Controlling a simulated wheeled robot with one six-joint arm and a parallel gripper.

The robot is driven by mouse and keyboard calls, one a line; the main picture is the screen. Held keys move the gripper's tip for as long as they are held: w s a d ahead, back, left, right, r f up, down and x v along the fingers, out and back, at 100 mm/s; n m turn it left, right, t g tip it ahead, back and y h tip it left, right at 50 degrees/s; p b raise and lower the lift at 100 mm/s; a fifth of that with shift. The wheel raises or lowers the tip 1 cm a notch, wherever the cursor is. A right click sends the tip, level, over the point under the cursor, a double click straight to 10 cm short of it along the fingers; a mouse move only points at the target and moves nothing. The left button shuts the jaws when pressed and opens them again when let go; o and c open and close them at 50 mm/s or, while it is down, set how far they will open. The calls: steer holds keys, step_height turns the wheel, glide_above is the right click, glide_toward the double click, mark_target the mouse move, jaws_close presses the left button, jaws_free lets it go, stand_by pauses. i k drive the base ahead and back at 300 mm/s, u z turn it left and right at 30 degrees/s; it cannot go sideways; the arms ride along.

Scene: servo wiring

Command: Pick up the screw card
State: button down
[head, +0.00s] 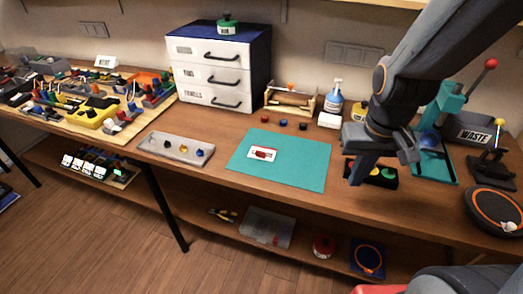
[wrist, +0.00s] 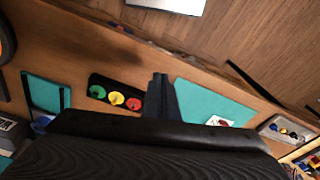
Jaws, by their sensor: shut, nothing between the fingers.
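The screw card (head: 262,153), a small white card with a red patch, lies flat on the teal mat (head: 305,167) in the head view. It also shows near the mat's edge in the wrist view (wrist: 219,121). My gripper (head: 356,180) is shut and empty, pointing down to the right of the mat. It stands over or in front of the black tray with coloured round pieces, apart from the card. In the wrist view the shut fingertips (wrist: 160,78) show between that tray and the mat.
The black tray (head: 384,175) holds red, yellow and green pieces. A grey tray (head: 176,148) with small balls lies left of the mat. A white drawer cabinet (head: 213,75) stands behind. Small coloured parts (head: 283,122) sit behind the mat. A teal press (head: 445,105) stands at right.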

mark_target(260, 153)
steer(key=u, duration=0.4)
steer(key=k, duration=0.55)
steer(key=u, duration=1.1)
steer(key=i, duration=1.2)
steer(key=z, duration=0.9)
